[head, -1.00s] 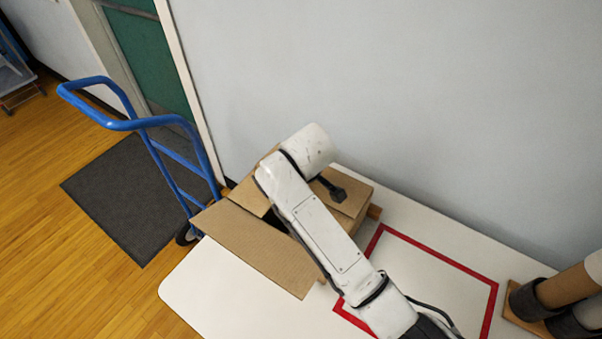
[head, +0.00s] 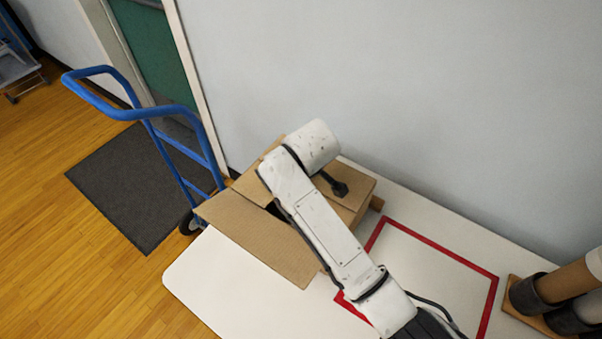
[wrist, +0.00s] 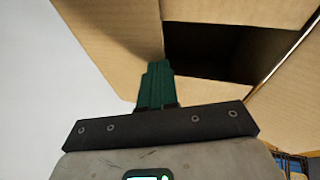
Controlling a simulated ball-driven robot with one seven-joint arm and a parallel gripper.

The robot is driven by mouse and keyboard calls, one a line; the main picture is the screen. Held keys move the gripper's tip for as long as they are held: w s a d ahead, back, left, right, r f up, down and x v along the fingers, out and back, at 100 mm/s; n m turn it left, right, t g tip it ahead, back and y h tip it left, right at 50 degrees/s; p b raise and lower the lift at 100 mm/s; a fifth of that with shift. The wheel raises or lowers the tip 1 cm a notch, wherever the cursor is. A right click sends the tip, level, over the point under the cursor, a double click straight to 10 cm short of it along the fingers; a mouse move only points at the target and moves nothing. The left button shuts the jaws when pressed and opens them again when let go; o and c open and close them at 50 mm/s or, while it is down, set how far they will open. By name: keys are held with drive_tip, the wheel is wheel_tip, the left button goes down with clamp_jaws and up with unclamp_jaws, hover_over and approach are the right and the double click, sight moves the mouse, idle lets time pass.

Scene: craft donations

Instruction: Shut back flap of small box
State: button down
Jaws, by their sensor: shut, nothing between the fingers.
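The small brown cardboard box stands on the white table, partly hidden behind my arm in the head view. A wide flap (head: 258,238) lies folded outward over the table's left side, and a narrower flap (head: 250,184) shows toward the trolley. Another panel (head: 352,190) lies nearly flat on the right. I cannot tell for sure which is the back flap. In the wrist view, the box shows a dark opening (wrist: 215,50) between cardboard panels. My gripper (wrist: 157,66) is shut and empty, its green fingers in front of a large panel (wrist: 110,40) beside the opening. Contact cannot be told.
A red-outlined square (head: 440,252) lies on the table (head: 225,290) right of the box. Brown tubes in dark holders (head: 540,295) stand at the right edge. A blue hand trolley (head: 165,135) stands left of the box, and the wall (head: 400,90) is close behind.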

drive_tip(key=w+a+r+p+v, duration=0.1)
drive_tip(key=p+v, duration=0.2)
drive_tip(key=v, duration=1.2)
drive_tip(key=s+d+f+m+g, duration=0.2)
drive_tip(key=s+d+f+m, duration=0.5)
drive_tip(key=s+d+f, duration=0.75)
drive_tip(key=s+d+f+m+b, duration=0.1)
drive_tip(key=s+d+f+m, duration=0.2)
drive_tip(key=s+d, duration=0.3)
drive_tip(key=s+d+f+m+g+h, duration=0.1)
drive_tip(key=s+d+f+m, duration=0.2)
drive_tip(key=s+d, duration=0.4)
drive_tip(key=s, duration=0.6)
drive_tip(key=shift+d+f+m+g+b, duration=0.2)
drive_tip(key=shift+d+m+g+b, duration=0.1)
drive_tip(key=shift+b, duration=0.05)
